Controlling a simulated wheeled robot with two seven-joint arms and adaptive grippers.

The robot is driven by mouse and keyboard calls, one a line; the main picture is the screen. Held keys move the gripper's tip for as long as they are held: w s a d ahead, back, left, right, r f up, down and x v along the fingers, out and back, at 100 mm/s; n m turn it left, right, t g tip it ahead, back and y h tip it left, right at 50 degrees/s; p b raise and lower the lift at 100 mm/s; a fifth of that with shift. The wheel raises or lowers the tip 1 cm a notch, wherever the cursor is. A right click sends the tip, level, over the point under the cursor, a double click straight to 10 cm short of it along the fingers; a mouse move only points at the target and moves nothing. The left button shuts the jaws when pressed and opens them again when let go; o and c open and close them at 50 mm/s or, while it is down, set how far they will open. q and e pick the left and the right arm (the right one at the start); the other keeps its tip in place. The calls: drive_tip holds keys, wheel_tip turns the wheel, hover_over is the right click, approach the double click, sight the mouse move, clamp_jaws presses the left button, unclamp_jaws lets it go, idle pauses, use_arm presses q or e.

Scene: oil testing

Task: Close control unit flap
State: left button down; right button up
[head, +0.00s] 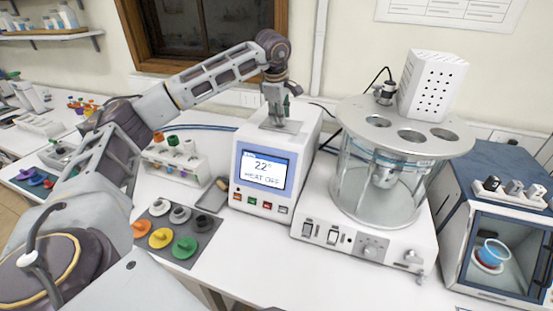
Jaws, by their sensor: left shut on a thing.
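The control unit (224,205) is a white box on the bench, and its blue screen reads 22 and HEAT OFF. On its top is a small grey area (295,128) where the flap is. My left gripper (279,118) reaches down onto it from above and is shut at the flap. The fingers cover much of the flap, so its exact angle cannot be told. My right gripper is not in view.
Right of the unit stands a glass bath (360,180) with a round metal lid and a white perforated box. A blue-grey cabinet (490,165) is at far right. Coloured stoppers lie on a dark mat (205,222) at front left. A vial rack (172,165) stands behind them.

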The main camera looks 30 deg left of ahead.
use_arm(q)
drive_tip(key=shift+w+a+r+p, duration=0.1)
drive_tip(key=shift+w+r+p, duration=0.1)
drive_tip(key=shift+r+p, duration=0.25)
drive_tip(key=shift+w+a+r+p, duration=0.15)
drive_tip(key=shift+r+p, duration=0.1)
drive_tip(key=shift+r, duration=0.3)
drive_tip(key=shift+w+r+p, duration=0.3)
drive_tip(key=shift+r+p, duration=0.35)
drive_tip(key=shift+r, duration=0.05)
drive_tip(key=shift+w+r+p, duration=0.3)
drive_tip(key=shift+r+p, duration=0.35)
drive_tip(key=p+v, duration=0.1)
drive_tip(key=v, duration=0.1)
drive_tip(key=p+v, duration=0.1)
drive_tip(key=v, duration=0.1)
drive_tip(key=shift+w+a+r+p, duration=0.1)
drive_tip(key=shift+w+p, duration=0.25)
drive_tip(key=shift+s, duration=0.1)
